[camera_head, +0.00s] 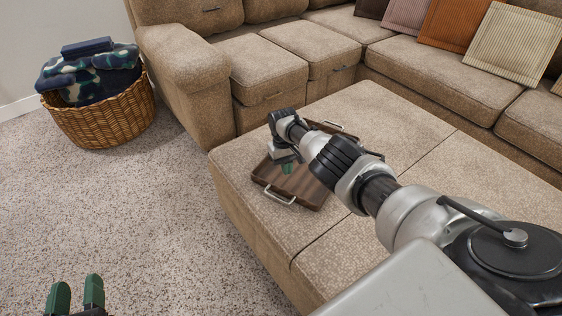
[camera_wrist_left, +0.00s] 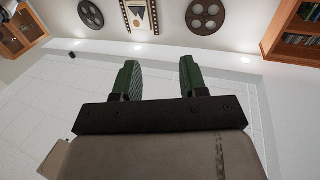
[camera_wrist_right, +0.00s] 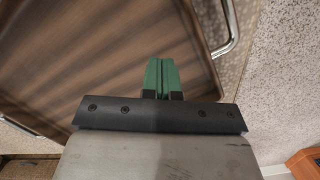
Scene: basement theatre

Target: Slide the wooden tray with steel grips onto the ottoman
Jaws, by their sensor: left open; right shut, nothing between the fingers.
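The wooden tray (camera_head: 300,184) with steel grips lies on the ottoman (camera_head: 240,172), near its front left edge. Its near steel grip (camera_head: 279,197) faces the ottoman's front edge, and the far grip (camera_head: 335,127) shows behind my right arm. My right gripper (camera_head: 288,168) is over the tray, its green fingers shut together. In the right wrist view the shut fingers (camera_wrist_right: 160,75) point across the tray (camera_wrist_right: 95,60) with nothing between them; I cannot tell if they touch it. My left gripper (camera_head: 75,294) is open and empty, low at the left, away from the ottoman; its parted fingers fill the left wrist view (camera_wrist_left: 158,80).
A wicker basket (camera_head: 103,118) with folded blankets stands on the carpet at the left. A beige sectional sofa (camera_head: 195,75) with several cushions stands behind the ottoman. The carpet (camera_head: 140,220) between basket and ottoman is clear.

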